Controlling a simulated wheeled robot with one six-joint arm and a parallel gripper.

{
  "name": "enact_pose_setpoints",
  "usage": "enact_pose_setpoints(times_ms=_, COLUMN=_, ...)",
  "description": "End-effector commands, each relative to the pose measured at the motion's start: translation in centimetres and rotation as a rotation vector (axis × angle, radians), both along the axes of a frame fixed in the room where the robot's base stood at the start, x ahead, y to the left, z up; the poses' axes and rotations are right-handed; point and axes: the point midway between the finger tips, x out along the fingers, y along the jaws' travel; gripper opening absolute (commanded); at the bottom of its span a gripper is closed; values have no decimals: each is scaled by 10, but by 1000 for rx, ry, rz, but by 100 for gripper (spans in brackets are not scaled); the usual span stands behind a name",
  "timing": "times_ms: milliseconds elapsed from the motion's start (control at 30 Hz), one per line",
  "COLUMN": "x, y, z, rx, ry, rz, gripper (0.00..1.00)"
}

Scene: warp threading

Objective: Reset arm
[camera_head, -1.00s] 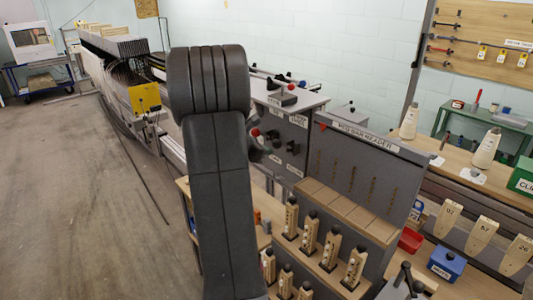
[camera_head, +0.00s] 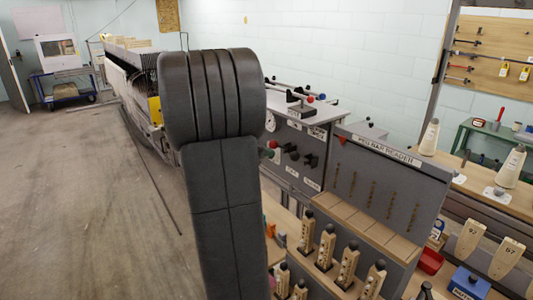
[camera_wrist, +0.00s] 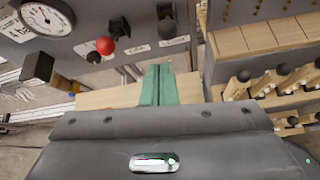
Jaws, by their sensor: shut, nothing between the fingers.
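My arm stands upright in the middle of the head view and hides what is behind it; my gripper does not show there. In the wrist view, my gripper (camera_wrist: 158,85) has its green fingers closed together with nothing between them. It points toward the grey machine front and a wooden ledge (camera_wrist: 110,97). A red knob (camera_wrist: 105,45), black knobs (camera_wrist: 120,27) and a round gauge (camera_wrist: 46,17) are on the panel beyond the fingers. I cannot tell whether the fingers touch anything.
The peg bar reader (camera_head: 372,185) stands right of my arm, with several wooden pegged bars (camera_head: 348,265) in front. A blue box (camera_head: 470,283) and a red bin (camera_head: 430,261) sit further right. A long loom (camera_head: 130,70) runs back at left. The left floor (camera_head: 80,200) is open.

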Motion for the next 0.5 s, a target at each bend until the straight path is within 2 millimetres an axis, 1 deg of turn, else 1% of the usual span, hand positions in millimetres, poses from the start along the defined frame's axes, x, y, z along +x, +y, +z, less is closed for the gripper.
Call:
enact_pose_setpoints(times_ms=167, x=2, y=-2, z=-5, rx=-1, ry=2, rz=-1, gripper=0)
enact_pose_setpoints(times_ms=267, x=5, y=-7, z=-15, rx=-2, ry=4, rz=-2, gripper=0)
enact_pose_setpoints(times_ms=500, x=19, y=-24, z=-54, rx=-1, ry=5, rz=-2, gripper=0)
